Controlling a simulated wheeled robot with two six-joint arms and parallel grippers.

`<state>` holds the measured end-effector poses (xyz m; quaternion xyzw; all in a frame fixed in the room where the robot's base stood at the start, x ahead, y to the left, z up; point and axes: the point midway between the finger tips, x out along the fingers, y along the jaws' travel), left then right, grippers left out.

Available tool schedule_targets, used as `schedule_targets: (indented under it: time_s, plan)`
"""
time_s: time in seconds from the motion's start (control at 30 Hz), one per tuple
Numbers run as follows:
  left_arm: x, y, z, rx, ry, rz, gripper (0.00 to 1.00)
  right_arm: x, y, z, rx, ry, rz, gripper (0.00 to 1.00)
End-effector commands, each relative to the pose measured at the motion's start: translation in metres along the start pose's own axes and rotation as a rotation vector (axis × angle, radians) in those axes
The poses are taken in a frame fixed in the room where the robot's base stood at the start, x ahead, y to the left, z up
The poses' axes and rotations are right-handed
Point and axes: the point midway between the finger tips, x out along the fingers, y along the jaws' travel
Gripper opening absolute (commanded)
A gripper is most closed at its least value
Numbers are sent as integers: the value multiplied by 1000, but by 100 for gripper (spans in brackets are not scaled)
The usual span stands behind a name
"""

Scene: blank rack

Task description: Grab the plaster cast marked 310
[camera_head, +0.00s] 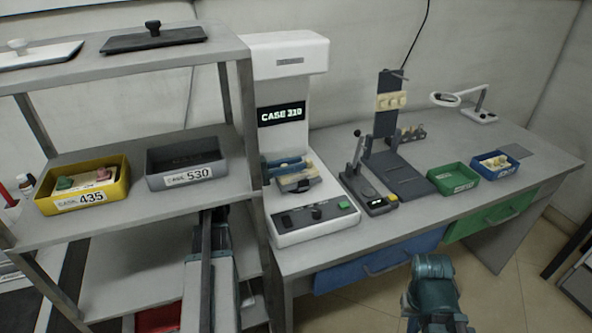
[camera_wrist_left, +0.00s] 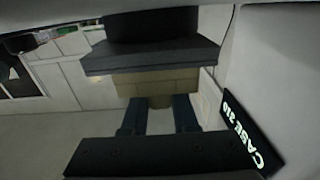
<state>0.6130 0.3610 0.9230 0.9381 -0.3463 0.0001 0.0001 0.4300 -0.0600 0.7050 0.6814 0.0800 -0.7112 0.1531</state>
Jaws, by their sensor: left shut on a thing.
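A white machine (camera_head: 290,90) stands on the bench, with a lit display reading CASE 310 (camera_head: 282,113); the display also shows at the right of the left wrist view (camera_wrist_left: 245,135). A cream plaster cast (camera_head: 309,167) sits at the machine's front, by a dark holder. In the left wrist view the cast (camera_wrist_left: 155,83) is a pale block below a dark plate (camera_wrist_left: 150,57). My left gripper (camera_head: 287,163) reaches the cast from the left, its two dark blue fingers (camera_wrist_left: 159,112) shut on its narrow end. No marking is readable on the cast. My right gripper is not in view.
A grey shelf rack on the left holds a yellow tray marked 435 (camera_head: 85,187) and a grey tray marked 530 (camera_head: 187,165). A lever device (camera_head: 367,185), a dark stand (camera_head: 405,175), green (camera_head: 453,178) and blue (camera_head: 495,165) trays stand right of the machine.

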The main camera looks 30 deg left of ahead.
Motion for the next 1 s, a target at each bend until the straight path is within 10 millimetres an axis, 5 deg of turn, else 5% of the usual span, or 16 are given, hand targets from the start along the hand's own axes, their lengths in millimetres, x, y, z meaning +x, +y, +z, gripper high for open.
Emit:
schedule_targets:
  time_s: [0.7, 1.0]
  plan:
    - [0, 0, -40, 0, 1, 0, 0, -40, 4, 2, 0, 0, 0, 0]
    - [-40, 0, -35, 0, 1, -3, 0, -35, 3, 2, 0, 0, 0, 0]
